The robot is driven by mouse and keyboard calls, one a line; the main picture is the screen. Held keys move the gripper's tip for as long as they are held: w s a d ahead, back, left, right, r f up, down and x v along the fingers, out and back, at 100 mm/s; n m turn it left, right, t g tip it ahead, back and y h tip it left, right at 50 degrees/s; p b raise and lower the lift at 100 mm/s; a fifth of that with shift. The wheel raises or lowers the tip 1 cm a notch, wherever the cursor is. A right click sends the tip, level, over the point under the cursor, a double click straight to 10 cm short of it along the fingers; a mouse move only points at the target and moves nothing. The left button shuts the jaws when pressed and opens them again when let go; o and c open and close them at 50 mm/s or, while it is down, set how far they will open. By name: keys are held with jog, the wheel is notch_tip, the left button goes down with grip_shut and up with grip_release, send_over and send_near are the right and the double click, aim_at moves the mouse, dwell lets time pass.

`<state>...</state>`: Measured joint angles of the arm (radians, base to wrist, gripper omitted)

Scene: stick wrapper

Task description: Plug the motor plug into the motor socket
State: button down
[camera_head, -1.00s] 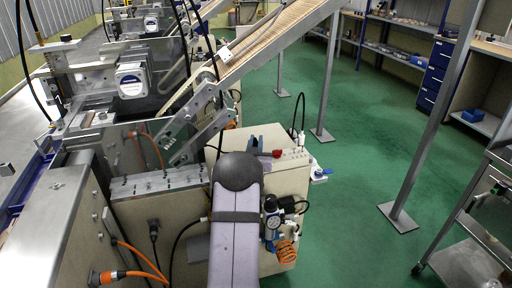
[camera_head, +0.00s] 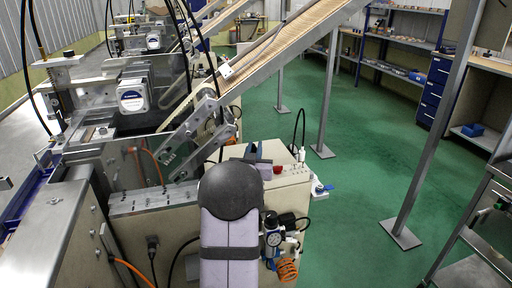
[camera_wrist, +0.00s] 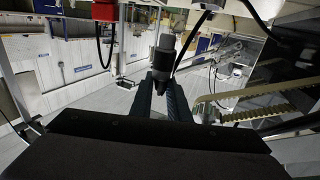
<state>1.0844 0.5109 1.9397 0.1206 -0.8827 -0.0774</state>
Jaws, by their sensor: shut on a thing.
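In the wrist view my gripper (camera_wrist: 165,80) reaches up through the middle with its two dark fingers closed around a dark grey cylindrical plug (camera_wrist: 163,56). I take this for the motor plug. Its upper part shows beyond the fingertips, and a black cable (camera_wrist: 188,45) curves up beside it. In the head view my arm's dark round joint covers part of the cream cabinet, and I cannot make out the plug there. I cannot identify the motor socket with certainty in either view.
The cream cabinet (camera_head: 290,205) stands under my arm, with a gauge (camera_head: 272,239) and orange coiled hose (camera_head: 287,270) on its side. A sloping conveyor (camera_head: 285,45) passes above. Steel posts (camera_head: 401,232) stand on the open green floor (camera_head: 350,150) at right.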

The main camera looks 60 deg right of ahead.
jog(key=b+v, duration=0.1)
jog(key=v, duration=1.2)
jog(key=w+a+f+b, duration=0.1)
jog(key=w+a+b, duration=0.1)
jog(key=w, duration=0.5)
jog(key=shift+a+f+b, duration=0.3)
jog(key=shift+a+b, duration=0.05)
jog(key=shift+a, duration=0.2)
jog(key=shift+w, duration=0.15)
jog(key=shift+w+d+f+b, duration=0.35)
jog(key=shift+w+d, duration=0.35)
jog(key=shift+d, duration=0.2)
jog(key=shift+w+d+f+b, duration=0.35)
jog(key=shift+w+d, duration=0.35)
jog(key=shift+d, duration=0.15)
jog(key=shift+w+d+f+b, duration=0.35)
jog(key=shift+w+d, duration=0.4)
jog(key=shift+d, duration=0.15)
jog(key=shift+f+b, duration=1)
jog(key=shift+b, duration=0.1)
dwell(1.5)
